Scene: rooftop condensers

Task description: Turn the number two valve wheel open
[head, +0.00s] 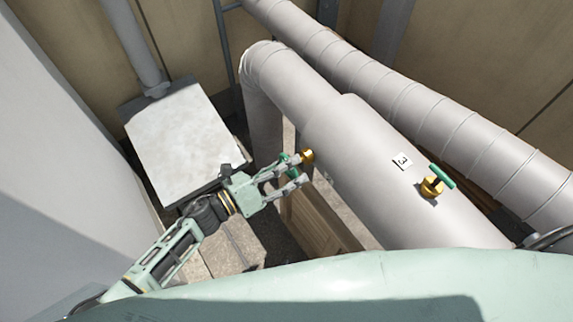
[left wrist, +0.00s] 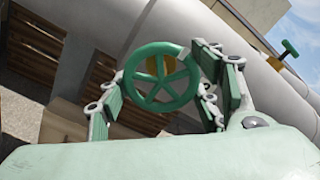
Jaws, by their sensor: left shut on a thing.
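A green valve wheel (left wrist: 161,82) with spokes shows in the left wrist view, in front of a brass fitting on the pale pipe. In the head view the wheel (head: 288,161) is mostly hidden by my fingers, and its brass stem (head: 307,156) meets the pipe's side. My left gripper (head: 295,172) is shut on this wheel, with fingers on both sides of its rim; they also show in the left wrist view (left wrist: 166,92). No number label is visible at this wheel. My right gripper is not in view.
Another green-handled brass valve (head: 433,186) stands on the thick pipe (head: 365,150) beside a label reading 3 (head: 401,161). A thinner pipe (head: 420,108) runs behind. A pale-topped box (head: 180,138) stands left of the pipe. A wooden crate (head: 315,215) lies below the wheel.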

